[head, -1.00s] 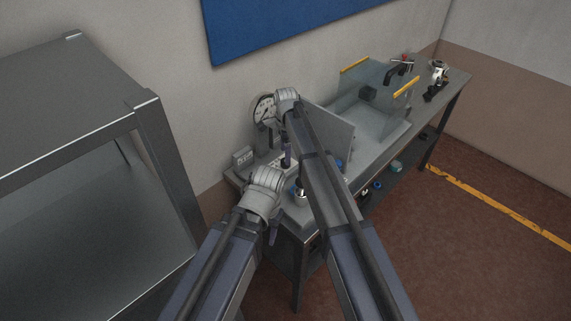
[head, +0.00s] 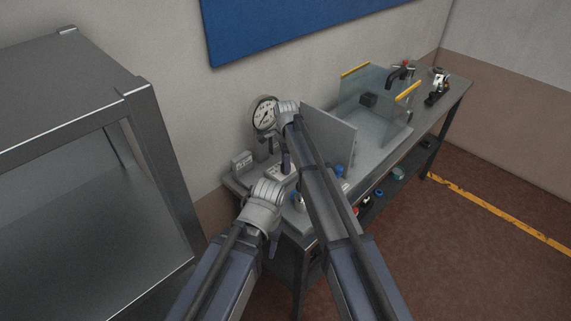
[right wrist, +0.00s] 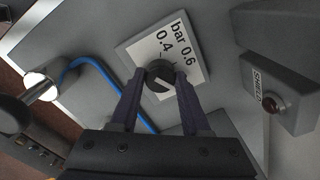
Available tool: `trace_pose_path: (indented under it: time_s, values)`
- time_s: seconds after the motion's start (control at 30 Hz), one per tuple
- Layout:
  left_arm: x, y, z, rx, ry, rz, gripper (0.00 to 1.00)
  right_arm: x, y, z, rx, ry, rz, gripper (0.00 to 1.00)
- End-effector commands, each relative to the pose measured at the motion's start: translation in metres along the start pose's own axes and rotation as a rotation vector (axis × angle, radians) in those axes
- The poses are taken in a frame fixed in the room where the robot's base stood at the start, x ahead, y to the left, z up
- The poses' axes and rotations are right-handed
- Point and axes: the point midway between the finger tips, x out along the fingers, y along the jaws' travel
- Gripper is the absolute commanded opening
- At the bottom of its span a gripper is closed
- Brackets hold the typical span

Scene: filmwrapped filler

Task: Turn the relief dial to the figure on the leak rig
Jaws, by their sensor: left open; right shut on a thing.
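The relief dial (right wrist: 160,75) is a small dark knob on a white scale plate (right wrist: 176,46) in the right wrist view. The plate reads "bar", 0.4 and 0.6; other marks are hidden. A pale line shows on the knob, but I cannot tell which figure it meets. My right gripper (right wrist: 158,84) is shut on the dial, one finger on each side. In the head view the right gripper (head: 287,161) reaches down at the rig's left end. My left gripper (head: 274,243) is open, lower and nearer, apart from the dial. A round gauge (head: 265,114) stands behind; its reading is too small.
A grey box marked SHIELD (right wrist: 277,92) has a red button beside the dial. A blue hose (right wrist: 104,72) runs past it. A small lettered block (head: 242,161) stands left. A clear shield with yellow edges (head: 407,91) stands further along the bench. A steel shelf (head: 150,140) rises left.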

Motion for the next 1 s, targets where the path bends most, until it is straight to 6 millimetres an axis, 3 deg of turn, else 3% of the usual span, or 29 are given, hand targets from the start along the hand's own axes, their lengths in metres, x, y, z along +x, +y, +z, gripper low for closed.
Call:
trace_pose_path:
  time_s: [0.03, 0.3, 0.67, 1.0]
  values:
    - [0.0000, 0.0000, 0.0000, 0.000, 0.000, 0.000, 0.50, 0.0000, -0.0001, 0.0000, 0.000, 0.000, 0.000, 0.29]
    - [0.0000, 0.0000, 0.0000, 0.000, 0.000, 0.000, 0.50, 0.0000, -0.0001, 0.0000, 0.000, 0.000, 0.000, 0.00]
    - [0.0001, 0.0000, 0.0000, 0.000, 0.000, 0.000, 0.50, 0.0000, 0.0000, -0.0001, -0.041, -0.001, 0.000, 0.00]
    - [0.0001, 0.0000, 0.0000, 0.000, 0.000, 0.000, 0.50, 0.0001, 0.0001, -0.0002, -0.285, -0.007, -0.001, 0.00]
